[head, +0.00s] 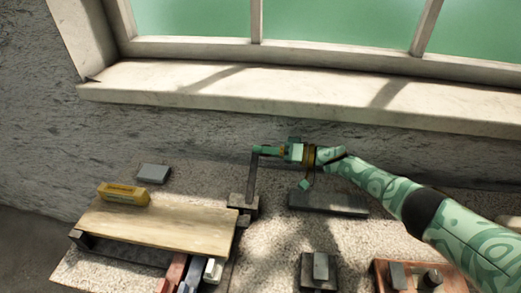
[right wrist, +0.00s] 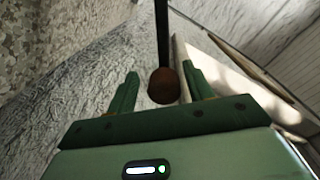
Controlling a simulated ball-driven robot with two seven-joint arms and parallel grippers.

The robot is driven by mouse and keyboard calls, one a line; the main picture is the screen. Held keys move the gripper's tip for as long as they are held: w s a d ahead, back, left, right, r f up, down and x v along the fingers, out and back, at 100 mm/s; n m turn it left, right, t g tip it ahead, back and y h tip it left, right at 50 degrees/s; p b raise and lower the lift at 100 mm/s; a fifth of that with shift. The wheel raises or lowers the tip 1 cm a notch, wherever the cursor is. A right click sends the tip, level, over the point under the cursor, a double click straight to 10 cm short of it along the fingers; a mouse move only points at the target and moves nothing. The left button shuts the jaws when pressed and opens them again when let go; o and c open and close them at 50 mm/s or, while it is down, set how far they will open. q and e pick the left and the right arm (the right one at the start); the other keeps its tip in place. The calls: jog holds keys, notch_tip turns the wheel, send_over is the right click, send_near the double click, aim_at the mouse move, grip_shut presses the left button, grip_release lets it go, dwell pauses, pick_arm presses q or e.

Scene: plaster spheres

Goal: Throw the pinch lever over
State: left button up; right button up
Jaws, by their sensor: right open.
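The pinch lever is a dark, thin, upright rod (head: 251,180) rising from a dark block-like base (head: 243,205) in the head view. In the right wrist view its dark rod ends in a rounded brown knob (right wrist: 163,86). My right gripper (head: 260,150) is at the top of the lever, coming in from the right. In the right wrist view my right gripper (right wrist: 161,72) is open, with one green finger on each side of the knob. Gaps show between the knob and both fingers. The lever's top is hidden behind the gripper in the head view. My left gripper is not in view.
A wooden board (head: 165,226) stands left of the lever base with a yellow box (head: 123,194) on it. A grey block (head: 153,173) lies behind. A long dark slab (head: 328,204) lies right of the lever. A pale window sill (head: 300,100) runs along the wall.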

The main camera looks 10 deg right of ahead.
jog(key=p+v, duration=0.1)
jog(key=v, duration=1.4)
